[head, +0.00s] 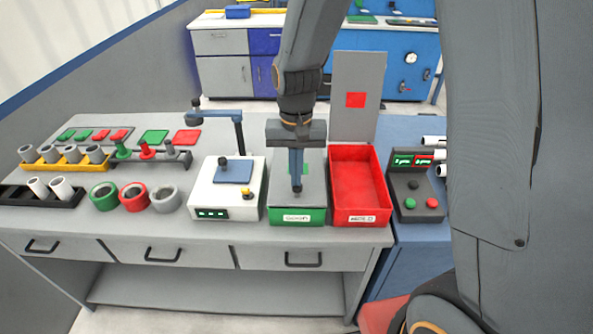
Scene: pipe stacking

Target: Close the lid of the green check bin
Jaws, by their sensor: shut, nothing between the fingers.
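The green check bin (298,217) stands on the workbench, with a label on its front. Its grey lid (313,178) lies down over the top of the bin and looks flat and closed. My gripper (297,188) points straight down over the front middle of this lid, with its fingers shut and empty. The fingertips look to be at or just above the lid; I cannot tell whether they touch it. My gripper and arm hide part of the lid and its back edge.
Right of it is a red bin (381,214) with its grey lid (371,80) standing upright. A white device (210,198) with a dark post and arm stands close on the left. A button box (416,195) is at right. Rings (104,205) and pipe racks fill the left.

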